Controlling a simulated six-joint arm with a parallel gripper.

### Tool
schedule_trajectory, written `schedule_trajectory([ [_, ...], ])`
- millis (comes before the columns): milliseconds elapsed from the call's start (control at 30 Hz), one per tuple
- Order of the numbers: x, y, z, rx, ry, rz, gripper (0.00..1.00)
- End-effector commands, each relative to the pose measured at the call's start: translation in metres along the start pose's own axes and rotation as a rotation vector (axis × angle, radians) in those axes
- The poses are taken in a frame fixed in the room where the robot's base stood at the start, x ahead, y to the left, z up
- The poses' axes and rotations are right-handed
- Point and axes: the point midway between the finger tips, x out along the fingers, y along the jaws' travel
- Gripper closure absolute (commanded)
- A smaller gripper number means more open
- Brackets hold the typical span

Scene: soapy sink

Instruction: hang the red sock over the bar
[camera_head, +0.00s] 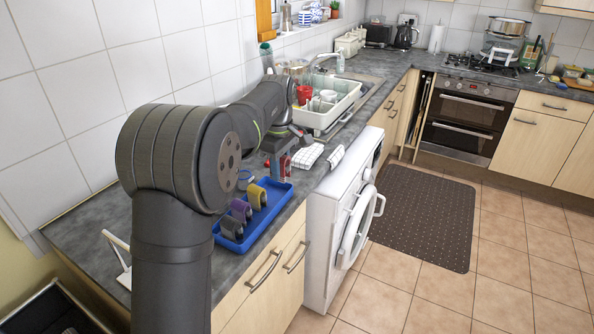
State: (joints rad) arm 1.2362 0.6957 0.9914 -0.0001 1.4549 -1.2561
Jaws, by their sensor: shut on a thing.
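My gripper (282,157) points down over the counter, past the far end of the blue tray; it is small here and its fingers are hard to make out. A small red piece (286,167) shows at its tips, seemingly the red sock held shut in it; most of its shape is hidden. A white bent bar on a stand (119,259) is at the near left end of the counter, partly hidden behind my arm. My gripper is well away from it.
A blue tray (262,222) at the counter's front edge holds a yellow sock (257,196), a purple one (240,210) and a grey one (231,228). A checked cloth (307,157) and a white dish rack (328,110) lie beyond.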

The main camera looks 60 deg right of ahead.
Motion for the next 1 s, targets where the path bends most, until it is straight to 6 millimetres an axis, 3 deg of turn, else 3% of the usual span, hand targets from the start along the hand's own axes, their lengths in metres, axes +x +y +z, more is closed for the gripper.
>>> schedule_trajectory([
  [33, -0.009, -0.018, -0.021, -0.009, 0.001, 0.003, 0.89],
  [200, -0.029, -0.08, -0.076, -0.006, 0.001, 0.003, 0.89],
  [500, -0.058, -0.209, -0.144, 0.002, 0.001, 0.002, 0.89],
  [700, -0.07, -0.294, -0.163, 0.007, 0.001, 0.002, 0.89],
  [800, -0.073, -0.327, -0.166, 0.011, 0.002, 0.002, 0.89],
  [1000, -0.075, -0.364, -0.166, 0.017, 0.001, 0.001, 0.89],
])
